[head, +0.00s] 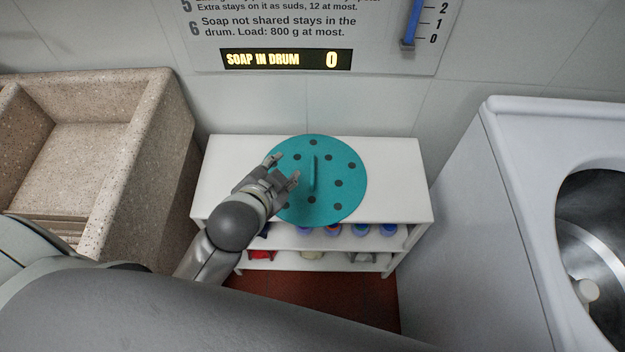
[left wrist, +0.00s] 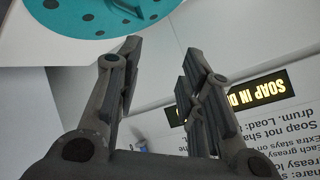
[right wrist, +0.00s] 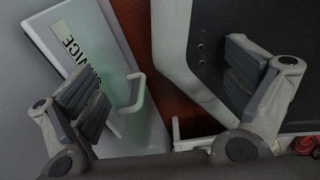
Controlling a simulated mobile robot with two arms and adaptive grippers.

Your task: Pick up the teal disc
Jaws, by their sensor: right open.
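The teal disc (head: 335,195) lies on the white shelf unit's top in the head view. It has several dark round spots and an upright fin-like handle (head: 315,174) in its middle. My left gripper (head: 284,169) is over the disc's left part, left of the handle, with its fingers apart and nothing between them. In the left wrist view part of the disc (left wrist: 100,14) shows at the top left, beyond my left gripper's open fingers (left wrist: 160,68). My right gripper (right wrist: 165,75) is open and empty in the right wrist view, away from the disc.
The white shelf unit (head: 395,180) holds several small items on lower shelves. A stone washboard sink (head: 150,130) stands at left, a white washer with an open drum (head: 510,150) at right. A wall sign with a display reading 0 (head: 287,59) hangs behind. A "SERVICE" panel (right wrist: 110,75) is near my right gripper.

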